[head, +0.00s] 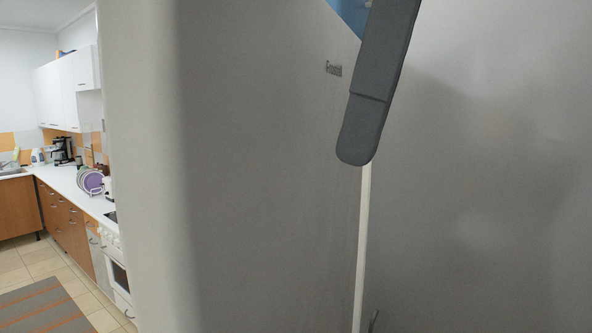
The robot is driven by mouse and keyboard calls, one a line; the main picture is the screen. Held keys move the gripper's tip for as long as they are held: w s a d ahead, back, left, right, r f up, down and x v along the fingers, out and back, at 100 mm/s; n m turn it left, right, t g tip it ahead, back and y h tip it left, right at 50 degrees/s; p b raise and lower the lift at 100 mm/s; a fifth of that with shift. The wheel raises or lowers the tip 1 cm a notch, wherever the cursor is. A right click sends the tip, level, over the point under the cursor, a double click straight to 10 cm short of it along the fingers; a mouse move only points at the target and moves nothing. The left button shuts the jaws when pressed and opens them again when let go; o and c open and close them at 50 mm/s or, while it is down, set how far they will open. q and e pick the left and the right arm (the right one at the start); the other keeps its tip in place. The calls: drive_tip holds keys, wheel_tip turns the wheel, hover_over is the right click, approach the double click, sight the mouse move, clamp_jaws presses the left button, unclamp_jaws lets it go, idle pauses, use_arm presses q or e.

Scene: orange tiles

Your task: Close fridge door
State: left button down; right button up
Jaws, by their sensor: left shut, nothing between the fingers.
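The fridge door (265,180) fills the middle of the head view as a large grey panel, very close, with a small logo near its top right. A dark grey handle (378,85) runs down along its right edge, and its upper end is out of the frame. A pale edge strip (364,240) continues below the handle. My right gripper is out of view.
A grey surface (490,180) with soft shadows fills the right side. A blue patch (347,14) shows at the top beside the handle. At far left are a white counter (68,182), a plate rack, a white oven (118,272), and a striped rug (45,309) on open tiled floor.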

sight(295, 161)
use_arm(q)
drive_tip(key=a+f+p, duration=0.1)
drive_tip(key=w+a+f+p, duration=0.1)
drive_tip(key=a, duration=0.1)
drive_tip(key=a+f+p, duration=0.1)
drive_tip(key=shift+w+a+f+p, duration=0.2)
drive_tip(key=shift+w+a+p, duration=0.1)
drive_tip(key=shift+a, duration=0.1)
drive_tip(key=shift+s+d, duration=0.1)
idle(0.3)
